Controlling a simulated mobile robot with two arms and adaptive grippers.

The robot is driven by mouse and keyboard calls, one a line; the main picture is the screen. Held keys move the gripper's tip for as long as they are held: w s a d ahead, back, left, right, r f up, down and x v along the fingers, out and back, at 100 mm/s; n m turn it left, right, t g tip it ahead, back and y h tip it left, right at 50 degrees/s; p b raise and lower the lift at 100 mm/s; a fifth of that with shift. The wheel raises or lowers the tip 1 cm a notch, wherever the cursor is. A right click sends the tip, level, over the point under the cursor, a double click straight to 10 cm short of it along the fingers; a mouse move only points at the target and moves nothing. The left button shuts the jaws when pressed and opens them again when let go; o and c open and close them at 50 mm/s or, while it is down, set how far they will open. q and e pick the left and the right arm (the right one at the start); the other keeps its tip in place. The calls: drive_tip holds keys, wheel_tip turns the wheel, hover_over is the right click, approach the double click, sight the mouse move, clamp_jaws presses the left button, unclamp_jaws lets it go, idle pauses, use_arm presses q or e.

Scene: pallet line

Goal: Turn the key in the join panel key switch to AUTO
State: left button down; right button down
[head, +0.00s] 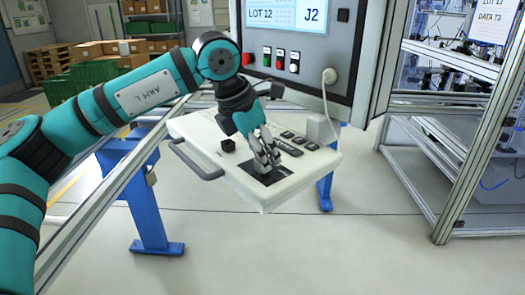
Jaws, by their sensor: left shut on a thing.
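The join panel (225,175) is a white sloped console in the middle of the head view. A dark square plate (264,180) sits near its front edge. My left gripper (266,163) reaches down from above, with its fingertips together right over this plate. It is shut on the key of the key switch. The fingers hide the key and most of the switch, so I cannot tell which position the key points to. My right gripper is not in view.
The console also carries a black knob (228,145), a row of dark buttons (298,140) and a pale box (320,128). A grey handle (195,163) sticks out at its left. Behind stands a cabinet with a screen (285,14). A metal frame (452,170) stands at the right.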

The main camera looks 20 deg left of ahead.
use_arm(q)
drive_tip(key=shift+r+m+p, duration=0.1)
drive_tip(key=shift+m+p, duration=0.35)
drive_tip(key=shift+m, duration=0.15)
drive_tip(key=m+g+p, duration=0.1)
drive_tip(key=m, duration=0.1)
drive_tip(key=m+g+h+p, duration=0.1)
drive_tip(key=m+p, duration=0.1)
drive_tip(key=m, duration=0.1)
drive_tip(key=c, duration=1.3)
unclamp_jaws()
drive_tip(key=shift+m, duration=0.4)
drive_tip(key=shift+c, duration=0.2)
drive_tip(key=o, duration=0.9)
drive_tip(key=shift+o, duration=0.2)
drive_tip(key=shift+r+p, duration=2.3)
drive_tip(key=shift+r, duration=1.15)
